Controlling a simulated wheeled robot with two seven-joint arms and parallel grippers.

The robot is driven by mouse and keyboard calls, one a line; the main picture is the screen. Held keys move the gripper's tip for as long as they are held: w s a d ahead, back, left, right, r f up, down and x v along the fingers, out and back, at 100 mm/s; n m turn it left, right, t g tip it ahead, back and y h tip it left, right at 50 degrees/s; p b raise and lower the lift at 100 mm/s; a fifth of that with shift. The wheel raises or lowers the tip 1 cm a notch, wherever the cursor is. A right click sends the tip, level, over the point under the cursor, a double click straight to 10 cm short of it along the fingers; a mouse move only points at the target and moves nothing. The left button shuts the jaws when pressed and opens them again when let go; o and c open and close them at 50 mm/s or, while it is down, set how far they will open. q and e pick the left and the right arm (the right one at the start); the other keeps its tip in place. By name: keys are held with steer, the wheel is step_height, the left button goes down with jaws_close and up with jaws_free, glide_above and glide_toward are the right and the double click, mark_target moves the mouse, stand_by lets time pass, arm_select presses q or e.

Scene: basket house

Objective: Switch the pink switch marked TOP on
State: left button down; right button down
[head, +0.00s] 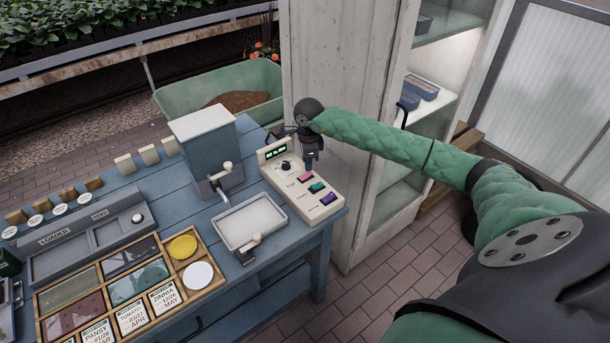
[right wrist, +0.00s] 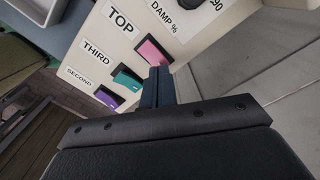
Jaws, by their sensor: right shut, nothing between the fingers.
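The cream switch box (head: 306,182) stands at the right end of the blue table. It carries a pink switch (head: 306,177), a teal switch (head: 317,188) and a purple switch (head: 328,199) in a row. In the right wrist view the pink switch (right wrist: 152,52) sits beside the label TOP (right wrist: 122,20), with teal (right wrist: 127,79) by THIRD and purple (right wrist: 108,98) by SECOND. My right gripper (head: 309,162) is shut and empty, above the box by the pink switch. Its fingertips (right wrist: 157,78) appear close to the pink switch; contact cannot be told. My left gripper is not in view.
A dark knob (head: 286,167) and a green-lit display (head: 275,152) are at the box's far end. A grey tray (head: 249,222) and a blue-grey machine (head: 207,148) stand to its left. A pale cabinet (head: 340,80) rises just behind the right arm.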

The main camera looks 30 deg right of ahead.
mark_target(308, 173)
steer(key=shift+f+b, duration=0.85)
steer(key=shift+f, duration=0.2)
stand_by(0.7)
steer(key=shift+r, duration=0.15)
steer(key=shift+r+p, duration=0.65)
steer(key=shift+r, duration=2.75)
